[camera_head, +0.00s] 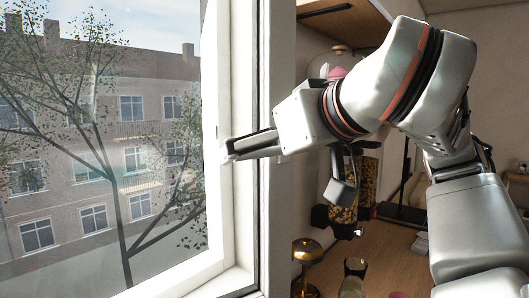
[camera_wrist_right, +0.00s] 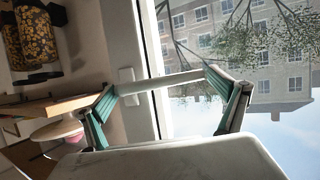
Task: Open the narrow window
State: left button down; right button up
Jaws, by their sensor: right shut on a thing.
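The narrow window has a white frame (camera_head: 216,90) on the left of the head view, and its glass (camera_head: 100,160) shows a brick building and trees. Whether the sash stands slightly ajar, I cannot tell. My right gripper (camera_head: 232,149) reaches left to the frame's right-hand upright. It is shut on the white window handle, which its fingers mostly hide in the head view. In the right wrist view the handle (camera_wrist_right: 166,82) runs between the two green-padded fingers of the right gripper (camera_wrist_right: 160,84), from a white base on the frame. My left gripper is not in view.
Right of the window, beneath my right arm, are dispensers with yellow contents (camera_head: 343,212) and a gold lamp (camera_head: 306,252). A wooden shelf (camera_head: 340,20) hangs above.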

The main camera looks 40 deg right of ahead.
jog(key=shift+s+a+m+h+b, duration=0.15)
jog(key=shift+s+a+h+b, duration=0.15)
jog(key=shift+s, duration=0.6)
jog(key=shift+s+a+m+h+b, duration=0.1)
jog(key=shift+s+a+m+b, duration=0.2)
jog(key=shift+s, duration=0.6)
jog(key=o, duration=0.8)
notch_tip(320, 180, up, 10)
jog(key=shift+r, duration=0.1)
